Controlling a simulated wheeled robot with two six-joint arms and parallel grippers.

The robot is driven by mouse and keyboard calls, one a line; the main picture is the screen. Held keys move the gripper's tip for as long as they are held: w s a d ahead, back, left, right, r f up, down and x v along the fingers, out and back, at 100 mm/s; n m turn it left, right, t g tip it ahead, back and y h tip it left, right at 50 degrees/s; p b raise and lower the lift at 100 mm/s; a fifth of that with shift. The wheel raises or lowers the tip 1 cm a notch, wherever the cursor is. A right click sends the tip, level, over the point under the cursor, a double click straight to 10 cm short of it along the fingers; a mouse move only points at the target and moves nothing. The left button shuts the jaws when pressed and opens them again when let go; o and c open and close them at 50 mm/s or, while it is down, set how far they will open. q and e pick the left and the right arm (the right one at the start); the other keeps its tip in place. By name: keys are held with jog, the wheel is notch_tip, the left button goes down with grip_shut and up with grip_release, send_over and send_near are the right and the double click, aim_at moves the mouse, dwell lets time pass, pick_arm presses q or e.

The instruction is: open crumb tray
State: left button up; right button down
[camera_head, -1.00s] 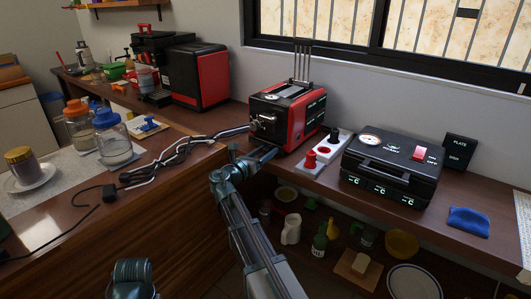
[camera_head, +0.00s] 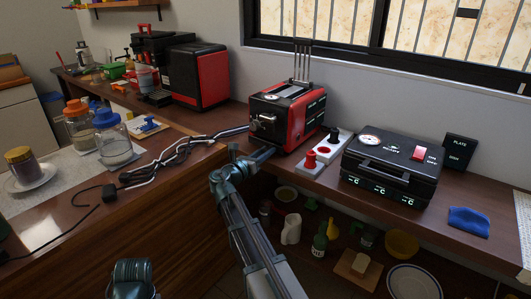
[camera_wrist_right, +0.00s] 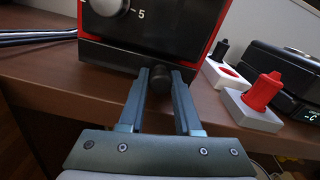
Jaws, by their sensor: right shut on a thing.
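The red and black toaster (camera_head: 287,118) stands on the wooden counter below the window. The tray front sits flush under the toaster body, with no visible gap. My right gripper (camera_head: 265,153) reaches the toaster's base from the front. In the right wrist view its two fingers (camera_wrist_right: 159,73) are on either side of the knob, shut on it.
A socket strip with a red plug (camera_head: 311,158) and a black cased appliance (camera_head: 390,168) stand right of the toaster. Cables (camera_head: 170,155) lie to its left. A shelf with dishes and bottles is below. The counter edge in front of the toaster is clear.

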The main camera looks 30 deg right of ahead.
dwell(0.8)
jog(key=v, duration=1.4)
jog(key=shift+a, duration=0.35)
jog(key=shift+s, duration=0.15)
jog(key=c, duration=0.6)
grip_release()
jog(key=v, duration=0.7)
jog(key=shift+a, duration=0.25)
jog(key=shift+s, duration=0.1)
